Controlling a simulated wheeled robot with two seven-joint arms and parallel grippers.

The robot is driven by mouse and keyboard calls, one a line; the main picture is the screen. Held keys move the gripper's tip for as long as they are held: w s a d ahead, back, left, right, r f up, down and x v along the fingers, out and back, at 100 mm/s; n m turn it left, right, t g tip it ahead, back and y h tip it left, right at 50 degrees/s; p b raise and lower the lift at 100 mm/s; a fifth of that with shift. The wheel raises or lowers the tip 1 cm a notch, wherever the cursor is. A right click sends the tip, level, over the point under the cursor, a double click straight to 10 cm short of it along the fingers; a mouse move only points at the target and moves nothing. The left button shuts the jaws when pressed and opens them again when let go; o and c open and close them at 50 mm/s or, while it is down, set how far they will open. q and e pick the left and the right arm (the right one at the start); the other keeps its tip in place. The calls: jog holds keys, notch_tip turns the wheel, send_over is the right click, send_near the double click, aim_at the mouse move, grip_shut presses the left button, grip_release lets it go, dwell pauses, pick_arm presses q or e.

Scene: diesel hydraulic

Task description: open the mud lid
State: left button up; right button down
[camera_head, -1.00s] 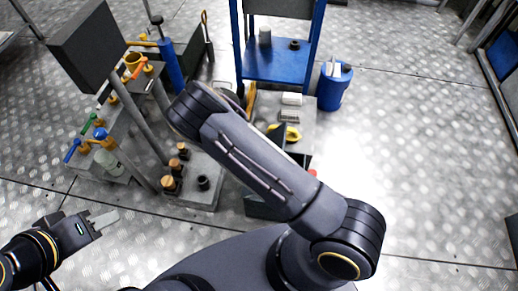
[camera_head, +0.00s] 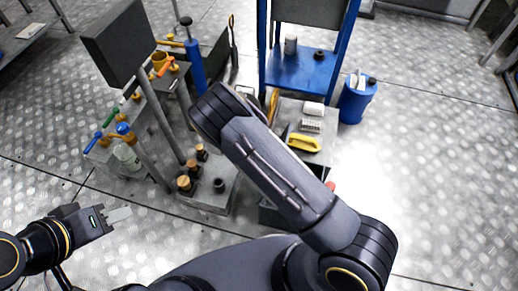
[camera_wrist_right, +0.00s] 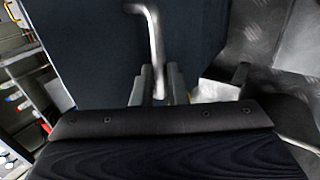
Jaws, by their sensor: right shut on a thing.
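In the right wrist view, a bent pale grey rod handle (camera_wrist_right: 156,30) stands out against a large dark blue-grey panel (camera_wrist_right: 75,60). The panel may be the mud lid; I cannot tell for sure. My right gripper (camera_wrist_right: 157,84) is shut on the handle's lower end, its fingers on either side. In the head view, my right arm's dark links hide this gripper and what it holds. My left gripper (camera_head: 118,215) is low at the left, over bare floor and apart from everything; its finger gap is unclear.
A grey rig with coloured valve handles (camera_head: 122,129) and a dark box on a post (camera_head: 118,42) stands left of my right arm. A blue-framed shelf (camera_head: 300,72), a blue canister (camera_head: 357,100) and a yellow-handled tool (camera_head: 304,142) are beyond it. Floor at the right is clear.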

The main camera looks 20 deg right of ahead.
jog(key=c, duration=1.5)
grip_release()
jog(key=shift+a+f, duration=0.1)
jog(key=shift+f, duration=0.4)
jog(key=shift+o, duration=0.2)
jog(key=shift+r, duration=0.15)
jog(key=p+v, duration=0.2)
jog(key=v, duration=0.5)
jog(key=shift+r, duration=0.4)
jog(key=shift+a, duration=0.1)
